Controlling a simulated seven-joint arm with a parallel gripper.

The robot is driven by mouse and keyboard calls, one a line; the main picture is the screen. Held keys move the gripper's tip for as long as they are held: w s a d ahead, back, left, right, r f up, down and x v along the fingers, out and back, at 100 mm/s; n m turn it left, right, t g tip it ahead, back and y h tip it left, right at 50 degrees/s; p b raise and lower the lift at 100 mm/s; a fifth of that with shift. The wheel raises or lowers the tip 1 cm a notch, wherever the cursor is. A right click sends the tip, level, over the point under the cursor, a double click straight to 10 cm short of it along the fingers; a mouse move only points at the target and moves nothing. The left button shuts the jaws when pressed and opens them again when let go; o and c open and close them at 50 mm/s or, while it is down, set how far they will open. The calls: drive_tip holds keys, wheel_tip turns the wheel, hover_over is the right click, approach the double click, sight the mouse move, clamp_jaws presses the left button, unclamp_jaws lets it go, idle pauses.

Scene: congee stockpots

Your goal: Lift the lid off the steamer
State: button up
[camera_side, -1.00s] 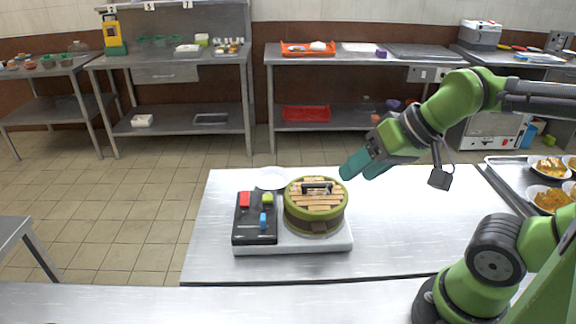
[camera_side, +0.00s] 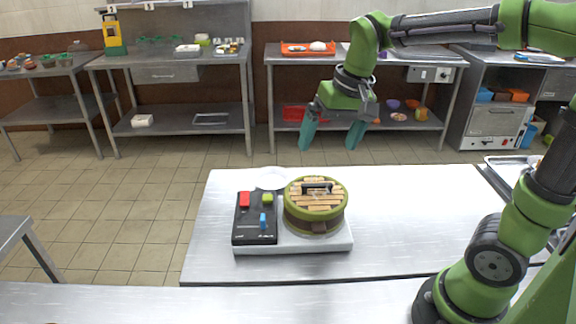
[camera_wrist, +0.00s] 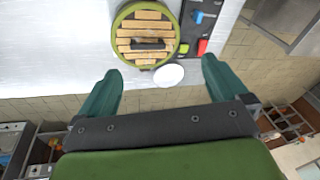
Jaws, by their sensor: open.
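The round steamer (camera_side: 314,223) has green sides and stands on a light base on the steel table. Its lid (camera_side: 316,203) has wooden slats, a green rim and a dark bar handle (camera_side: 317,187), and it sits on the steamer. In the wrist view the lid (camera_wrist: 133,30) and its handle (camera_wrist: 147,45) show beyond the fingertips. My gripper (camera_side: 331,142) is open and empty, with its teal fingers pointing down, above and behind the steamer. It touches nothing. In the wrist view its fingers (camera_wrist: 160,72) are spread wide.
A black control panel (camera_side: 255,230) with red, green and blue parts is left of the steamer. A white round plate (camera_side: 271,178) lies behind it. The table right of the steamer (camera_side: 420,220) is clear. Steel shelves stand at the back.

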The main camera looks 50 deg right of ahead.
drive_tip(key=w+d+r+m+g, duration=0.1)
drive_tip(key=w+d+m+g, duration=0.1)
drive_tip(key=w, duration=0.2)
drive_tip(key=m, duration=0.1)
hover_over(317, 184)
drive_tip(key=shift+g+h, duration=0.4)
drive_tip(key=f, duration=0.8)
drive_tip(key=shift+s+d+f, duration=0.15)
drive_tip(key=shift+s+f, duration=0.1)
drive_tip(key=shift+f, duration=0.15)
drive_tip(key=shift+w+f, duration=0.2)
drive_tip(key=shift+f, duration=2.75)
drive_tip(key=shift+c, duration=0.3)
